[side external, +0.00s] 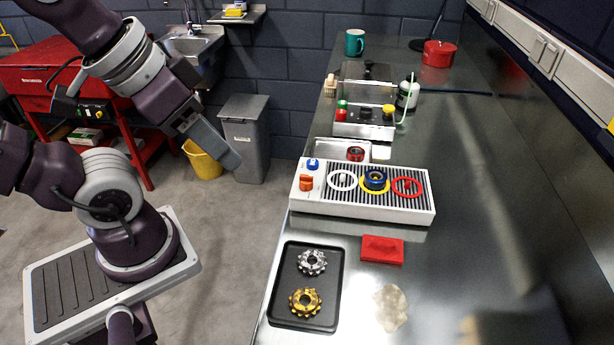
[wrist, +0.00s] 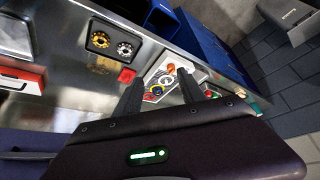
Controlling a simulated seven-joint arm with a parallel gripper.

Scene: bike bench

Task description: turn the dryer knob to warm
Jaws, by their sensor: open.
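The dryer (side external: 325,205) is a white box on the steel bench with a dark ribbed top. An orange knob (side external: 306,183) and a blue knob (side external: 313,164) sit at its left end. The orange knob also shows in the wrist view (wrist: 171,69). I cannot read any setting marks. White, yellow and red rings lie on the ribbed top, with a blue round part (side external: 375,178) over the yellow one. My gripper (side external: 230,155) is open and empty, in the air left of the bench, above and apart from the dryer. Its two fingers show in the wrist view (wrist: 160,95).
A black tray (side external: 338,262) with a silver and a gold sprocket lies in front of the dryer, beside a red block (side external: 382,249). Behind stand a button box (side external: 365,129), a bottle (side external: 408,95), a green mug (side external: 355,42) and a red pot (side external: 438,53). The bench's right side is mostly clear.

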